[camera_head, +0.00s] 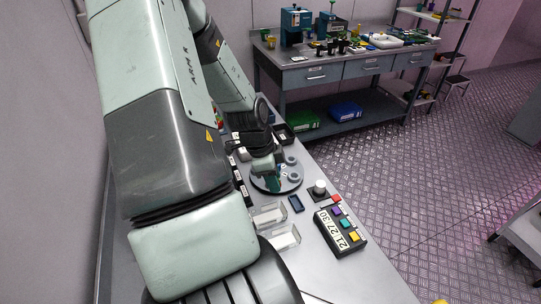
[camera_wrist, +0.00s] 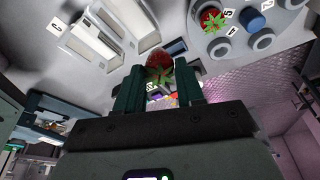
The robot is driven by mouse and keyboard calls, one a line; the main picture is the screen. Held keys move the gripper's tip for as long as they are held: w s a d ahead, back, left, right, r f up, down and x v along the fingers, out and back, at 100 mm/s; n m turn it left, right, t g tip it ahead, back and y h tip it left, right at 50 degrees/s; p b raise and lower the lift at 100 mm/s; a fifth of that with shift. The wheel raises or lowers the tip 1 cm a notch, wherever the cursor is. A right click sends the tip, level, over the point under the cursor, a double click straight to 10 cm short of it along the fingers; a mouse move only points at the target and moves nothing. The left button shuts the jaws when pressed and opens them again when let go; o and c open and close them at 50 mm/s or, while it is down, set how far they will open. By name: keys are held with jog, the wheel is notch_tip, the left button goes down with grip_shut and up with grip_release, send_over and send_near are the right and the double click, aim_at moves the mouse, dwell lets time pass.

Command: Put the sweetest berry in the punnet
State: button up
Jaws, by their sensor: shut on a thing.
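My gripper (camera_wrist: 160,78) is shut on a red strawberry (camera_wrist: 158,64) with green leaves, which sits between its two dark green fingers in the wrist view. In the head view my gripper (camera_head: 270,176) is over the round grey plate (camera_head: 263,187), and the held berry cannot be made out. A second red strawberry (camera_wrist: 211,19) sits in a holder on the round plate in the wrist view. Two pale, box-like trays (camera_head: 268,215) (camera_head: 283,238) lie on the bench in front of the plate. I cannot tell which container is the punnet.
A box with a numeric display (camera_head: 328,219) and coloured buttons stands at the right of the bench. A white knob (camera_head: 319,186) and a small dark blue tray (camera_head: 297,203) are near the plate. The front right of the bench is clear.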

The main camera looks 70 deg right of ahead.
jog(key=shift+s+a+f+m+y, duration=0.1)
jog(key=shift+s+a+f+m, duration=0.25)
jog(key=shift+f, duration=0.6)
jog(key=shift+s+a+f+m+y, duration=0.1)
jog(key=shift+a+f+m, duration=0.4)
jog(key=shift+f, duration=0.4)
jog(key=shift+s+a+f+m+y, duration=0.1)
jog(key=shift+s+a+f+m, duration=0.25)
jog(key=shift+f, duration=0.6)
jog(key=shift+w, duration=0.1)
jog(key=o, duration=0.7)
notch_tip(320, 180, up, 6)
